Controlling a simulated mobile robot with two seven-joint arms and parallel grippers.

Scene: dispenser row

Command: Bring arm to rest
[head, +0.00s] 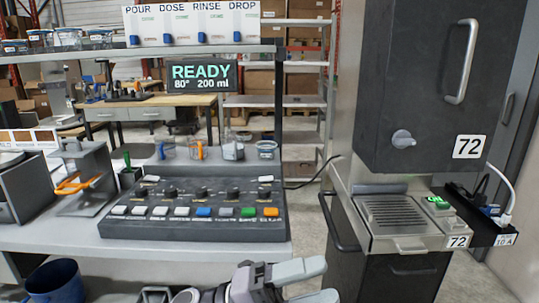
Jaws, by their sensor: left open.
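My left gripper (326,279) shows at the bottom edge of the head view, right of centre. Its two grey fingers are spread apart and point to the right, with nothing between them. It is in front of the shelf bench (60,238) and to the left of the dark dispenser cabinet (400,80). Part of my left arm is cut off by the bottom edge of the view. My right gripper does not show.
A control panel (190,224) with buttons and knobs stands on the bench. A display reading READY (201,78) hangs above it. The cabinet's drip tray (390,213) and a dark handle (338,222) stick out at right. A blue bucket (55,280) is at lower left.

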